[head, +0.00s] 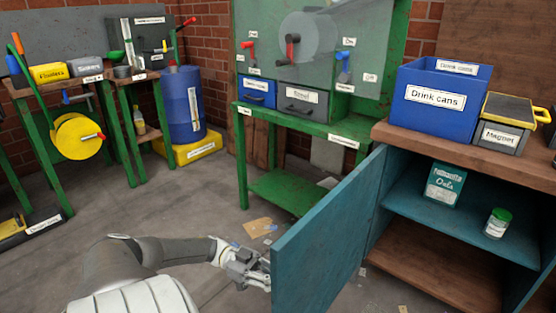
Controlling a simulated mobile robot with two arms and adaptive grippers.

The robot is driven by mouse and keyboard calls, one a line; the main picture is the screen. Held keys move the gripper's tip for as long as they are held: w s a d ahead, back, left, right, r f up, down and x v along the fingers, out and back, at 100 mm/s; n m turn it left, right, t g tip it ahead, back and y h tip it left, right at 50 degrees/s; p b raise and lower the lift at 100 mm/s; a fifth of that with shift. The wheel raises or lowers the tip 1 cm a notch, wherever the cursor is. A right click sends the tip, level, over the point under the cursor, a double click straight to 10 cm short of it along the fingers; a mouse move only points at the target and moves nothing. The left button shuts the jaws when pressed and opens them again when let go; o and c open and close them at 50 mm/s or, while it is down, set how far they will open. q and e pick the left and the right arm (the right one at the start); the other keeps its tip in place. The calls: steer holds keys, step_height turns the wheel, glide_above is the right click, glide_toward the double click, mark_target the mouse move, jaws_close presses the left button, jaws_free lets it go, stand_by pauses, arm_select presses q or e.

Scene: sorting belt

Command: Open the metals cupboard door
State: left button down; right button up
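The teal cupboard door (330,240) stands swung well open at the right of the head view, its free edge toward me. It is hinged at the left side of a wooden-topped cupboard (440,235). No label naming it as the metals cupboard shows. Its teal shelf holds a teal oats carton (444,185) and a jar with a green lid (497,223). My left gripper (264,272) is at the lower part of the door's free edge. Its fingertips are small and partly hidden by the door, so I cannot tell whether they grip it. My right gripper is not in view.
A blue drink cans bin (438,95) and a grey magnet box (505,122) stand on the cupboard top. A green workbench (285,122) is behind the door. Cardboard scraps (257,227) lie on the floor. The floor to the left of the door is mostly clear.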

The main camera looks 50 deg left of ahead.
arm_select(q)
steer(key=shift+s+a+f, duration=0.1)
steer(key=shift+a, duration=0.1)
steer(key=c, duration=1.5)
jaws_free()
steer(key=shift+o, duration=0.2)
steer(key=shift+a, duration=0.1)
steer(key=v, duration=0.7)
steer(key=shift+s+a, duration=0.1)
steer(key=shift+s, duration=0.05)
